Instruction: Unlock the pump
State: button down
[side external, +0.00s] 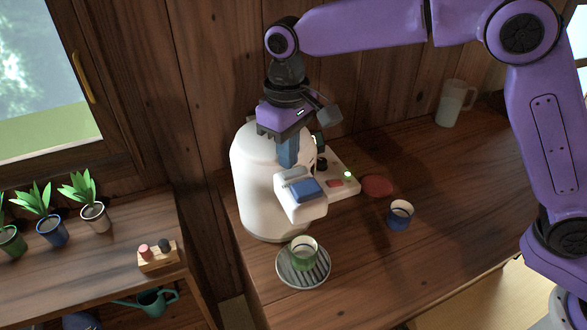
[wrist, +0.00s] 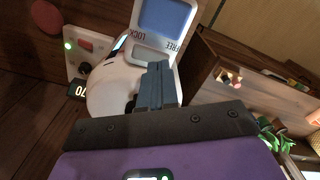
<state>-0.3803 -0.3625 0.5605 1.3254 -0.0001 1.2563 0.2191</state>
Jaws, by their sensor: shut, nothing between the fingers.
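The pump is a white dispenser (side external: 262,190) with a round body and a spout head at the front. A blue push pad (side external: 308,190) sits on the head. The pad also shows in the wrist view (wrist: 165,17), with the words FREE and LOCK (wrist: 150,41) printed beside it. My gripper (side external: 288,160) is shut and empty, pointing down just behind the head. In the wrist view its grey fingertips (wrist: 158,68) are close to the lettering. Contact cannot be told. The lock slider's position is hidden or too unclear to read.
A green-banded cup (side external: 304,254) stands on a round drip tray (side external: 292,279) below the spout. A control panel (side external: 340,180) with a green light, a blue cup (side external: 400,221), a red disc (side external: 377,186) and a pitcher (side external: 452,106) are to the right. Potted plants (side external: 51,232) stand left.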

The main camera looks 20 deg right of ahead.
aim_at(292, 174)
jog(key=shift+r, duration=2.5)
jog(key=shift+d, duration=0.1)
jog(key=shift+s+d, duration=0.2)
jog(key=shift+s, duration=0.05)
jog(key=s+d+f+n, duration=0.3)
jog(key=s+d, duration=1.1)
jog(key=s+d+f+n, duration=0.3)
jog(key=s+d+f, duration=0.1)
jog(key=s+d, duration=1)
jog(key=shift+d+f+n, duration=0.25)
jog(key=shift+d+n, duration=0.05)
jog(key=shift+d, duration=0.15)
jog(key=shift+a, duration=0.1)
